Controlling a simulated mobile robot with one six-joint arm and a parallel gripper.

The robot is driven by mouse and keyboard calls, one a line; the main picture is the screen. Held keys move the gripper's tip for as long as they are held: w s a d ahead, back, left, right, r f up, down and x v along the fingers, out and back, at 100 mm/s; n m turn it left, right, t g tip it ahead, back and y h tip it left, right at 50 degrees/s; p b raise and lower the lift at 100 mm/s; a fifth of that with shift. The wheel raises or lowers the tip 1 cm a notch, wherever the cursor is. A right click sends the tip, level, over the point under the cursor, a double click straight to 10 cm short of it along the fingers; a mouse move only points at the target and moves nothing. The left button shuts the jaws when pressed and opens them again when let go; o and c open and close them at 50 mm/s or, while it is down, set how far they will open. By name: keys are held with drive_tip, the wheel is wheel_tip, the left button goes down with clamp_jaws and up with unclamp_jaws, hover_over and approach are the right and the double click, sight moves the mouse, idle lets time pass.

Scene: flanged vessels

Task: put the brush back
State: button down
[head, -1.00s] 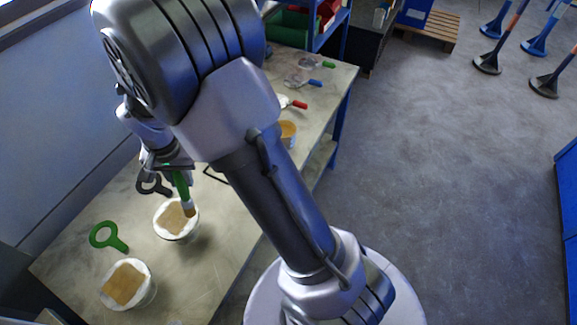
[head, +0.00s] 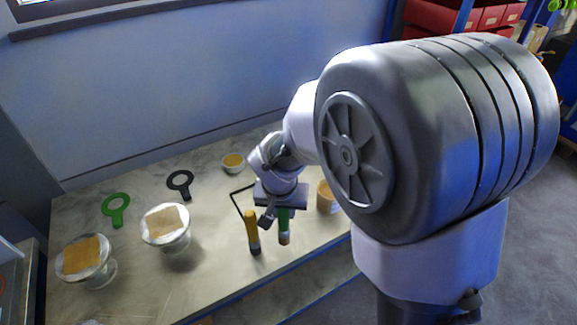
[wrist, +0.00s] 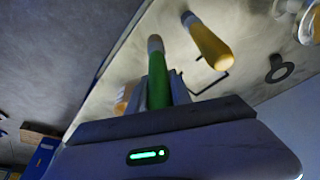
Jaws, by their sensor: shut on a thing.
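My gripper (head: 280,205) is shut on the green-handled brush (head: 284,222) and holds it tip down over the right part of the bench. In the wrist view the green brush (wrist: 158,82) runs out from the jaws to a pale tip. A yellow-handled brush (head: 251,230) is upright just left of the green one in the head view; it also shows in the wrist view (wrist: 210,44), apart from the green brush. A thin black bent frame (head: 238,199) stands behind them, partly hidden by my gripper. I cannot tell whether the yellow brush hangs from it.
Two white flanged vessels with tan tops, one nearer (head: 84,258) and one further right (head: 166,226), stand on the bench at left. A green ring tool (head: 116,208), a black ring tool (head: 180,183), a small cup (head: 233,162) and an orange tub (head: 326,199) lie around. The wall is behind.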

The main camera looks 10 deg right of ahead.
drive_tip(key=w+d+f+b, duration=0.1)
drive_tip(key=w+d+f, duration=0.3)
drive_tip(key=w+d, duration=0.1)
drive_tip(key=shift+w+d+f+b, duration=0.15)
drive_tip(key=shift+w+f+b, duration=0.1)
drive_tip(key=shift+b, duration=0.1)
drive_tip(key=c, duration=1.6)
unclamp_jaws()
drive_tip(key=shift+f, duration=0.1)
drive_tip(key=o, duration=0.4)
drive_tip(key=shift+o, duration=0.2)
drive_tip(key=shift+r, duration=0.2)
